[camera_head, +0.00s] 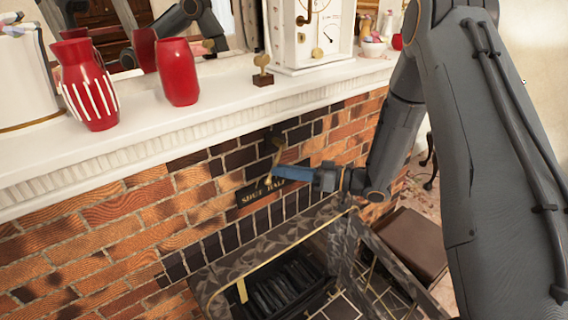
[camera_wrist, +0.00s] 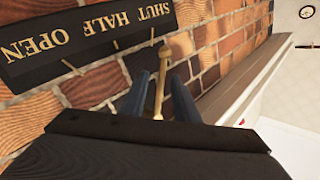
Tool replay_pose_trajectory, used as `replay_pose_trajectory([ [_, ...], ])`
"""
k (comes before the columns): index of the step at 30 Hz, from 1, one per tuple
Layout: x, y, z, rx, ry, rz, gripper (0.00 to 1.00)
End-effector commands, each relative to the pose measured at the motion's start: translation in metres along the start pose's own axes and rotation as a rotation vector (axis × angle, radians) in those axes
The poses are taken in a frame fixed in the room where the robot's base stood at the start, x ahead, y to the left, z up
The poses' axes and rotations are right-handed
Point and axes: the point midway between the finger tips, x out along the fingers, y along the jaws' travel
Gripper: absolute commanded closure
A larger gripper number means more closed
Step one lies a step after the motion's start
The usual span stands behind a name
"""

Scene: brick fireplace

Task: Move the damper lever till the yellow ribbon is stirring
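The brass damper lever (camera_head: 277,152) stands out from the brick chimney breast, just above a black plate (camera_head: 262,190) with gold lettering. In the wrist view the plate (camera_wrist: 90,35) reads SHUT, HALF, OPEN upside down, and the lever (camera_wrist: 158,95) lies near its SHUT end. My gripper (camera_head: 280,173) has its blue fingers at the lever. In the wrist view its fingers (camera_wrist: 160,92) are apart, one on each side of the lever, with gaps showing. The yellow ribbon (camera_head: 242,290) hangs at the firebox opening; one picture does not show whether it stirs.
The white mantel shelf (camera_head: 130,138) runs above, with red vases (camera_head: 178,72), a small heart ornament (camera_head: 263,72) and a white clock (camera_head: 312,35). A grate (camera_head: 285,287) sits in the firebox below. A brown stool (camera_head: 410,245) stands to the right.

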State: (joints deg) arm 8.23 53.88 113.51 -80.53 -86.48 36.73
Motion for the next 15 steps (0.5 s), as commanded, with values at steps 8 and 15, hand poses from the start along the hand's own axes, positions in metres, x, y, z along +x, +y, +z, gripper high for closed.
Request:
replay_pose_trajectory([
  [8, 0.029, -0.001, 0.000, 0.000, -0.002, -0.001, 0.72],
  [15, 0.026, 0.009, -0.002, 0.006, 0.006, -0.001, 0.72],
])
